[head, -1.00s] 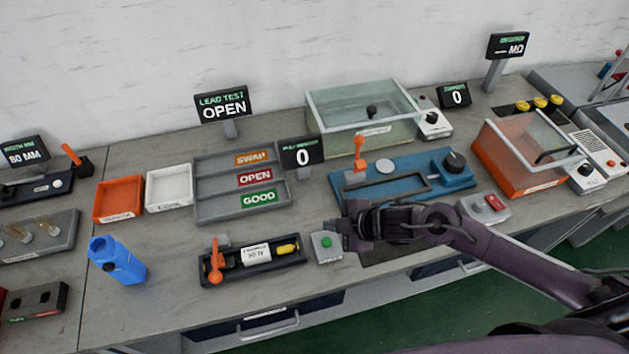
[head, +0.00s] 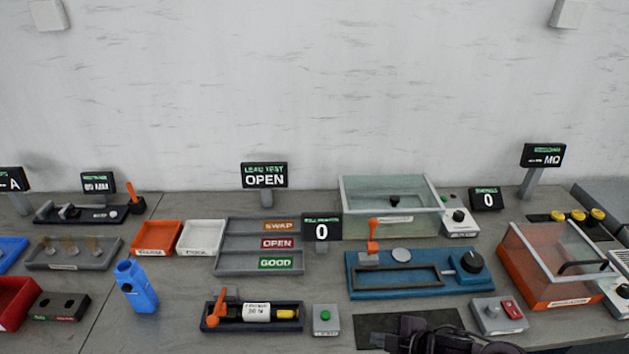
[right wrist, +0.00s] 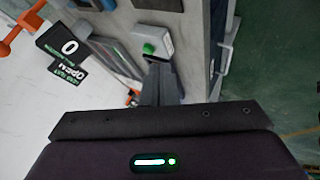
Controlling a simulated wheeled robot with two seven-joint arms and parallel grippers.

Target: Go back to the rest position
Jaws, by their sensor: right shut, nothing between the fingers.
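My right gripper (head: 408,338) shows at the bottom edge of the head view, right of centre, partly cut off by the frame. It is at the near side of the bench, by the dark mat (head: 410,328). In the right wrist view its fingers (right wrist: 155,72) are together with nothing between them. The grey box with a green button (right wrist: 150,48) appears just beyond the fingertips there; no contact can be made out. My left gripper is not in view.
The box with the green button (head: 326,320), a black fixture with an orange lever (head: 215,318), a blue fixture (head: 395,285) and a grey box with a red button (head: 498,314) stand near the front. A blue bottle (head: 137,288) stands at left.

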